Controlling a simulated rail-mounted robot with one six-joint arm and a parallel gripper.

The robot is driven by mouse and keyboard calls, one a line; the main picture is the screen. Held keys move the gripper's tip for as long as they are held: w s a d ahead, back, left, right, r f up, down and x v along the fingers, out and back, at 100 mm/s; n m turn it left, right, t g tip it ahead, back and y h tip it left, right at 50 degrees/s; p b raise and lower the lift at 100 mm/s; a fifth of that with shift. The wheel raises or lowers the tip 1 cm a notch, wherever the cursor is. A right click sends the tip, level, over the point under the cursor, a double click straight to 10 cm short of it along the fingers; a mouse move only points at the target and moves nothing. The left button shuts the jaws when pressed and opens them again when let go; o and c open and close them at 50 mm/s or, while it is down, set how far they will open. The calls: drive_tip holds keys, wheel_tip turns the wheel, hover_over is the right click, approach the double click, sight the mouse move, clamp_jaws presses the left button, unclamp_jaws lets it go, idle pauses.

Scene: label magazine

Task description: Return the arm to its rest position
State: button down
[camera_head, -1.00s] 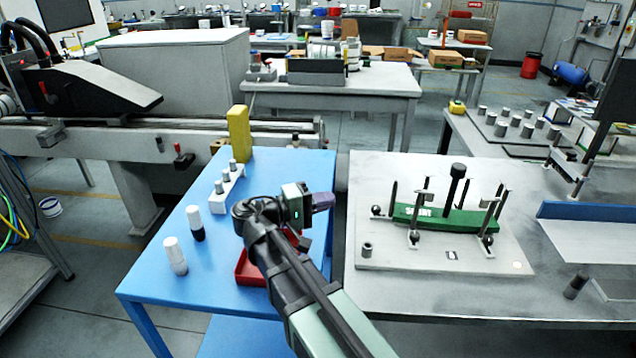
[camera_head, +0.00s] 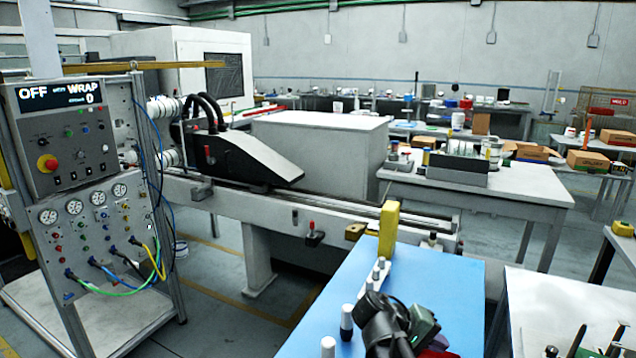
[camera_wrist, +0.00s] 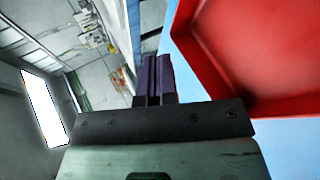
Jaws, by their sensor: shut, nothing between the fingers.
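My gripper (camera_wrist: 154,62) shows in the wrist view as two purple fingers side by side, closed together with nothing between them. In the head view my dark and green wrist is at the bottom right, over the blue table (camera_head: 440,270); the fingertips cannot be made out there. A red tray (camera_wrist: 250,70) fills the upper right of the wrist view, beside the fingers and apart from them. Only a sliver of red shows behind my wrist in the head view.
White-capped bottles (camera_head: 346,318) and a white holder with pegs (camera_head: 376,278) stand on the blue table left of my wrist. A yellow block (camera_head: 389,232) stands at its back corner. A control panel (camera_head: 75,150) reading OFF stands at left. A grey table (camera_head: 560,305) is at right.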

drive_tip(key=s+y+p, duration=0.1)
drive_tip(key=s+a+y+p, duration=0.1)
drive_tip(key=y, duration=0.1)
drive_tip(key=s+y, duration=0.1)
drive_tip(key=shift+s+a+f+p, duration=0.1)
drive_tip(key=shift+a+f+p, duration=0.05)
drive_tip(key=shift+f+p, duration=0.25)
drive_tip(key=s+a+y+p, duration=0.1)
drive_tip(key=a+y, duration=0.1)
drive_tip(key=s+a+y+p, duration=0.1)
drive_tip(key=a+y, duration=0.1)
drive_tip(key=y, duration=0.1)
drive_tip(key=s+a+y+p, duration=0.1)
drive_tip(key=a+y, duration=0.1)
drive_tip(key=a, duration=0.1)
drive_tip(key=shift+s+r+m+y+p, duration=0.15)
drive_tip(key=shift+s+m+y+p, duration=0.05)
drive_tip(key=shift+m+y+p, duration=0.2)
drive_tip(key=c, duration=1.8)
unclamp_jaws()
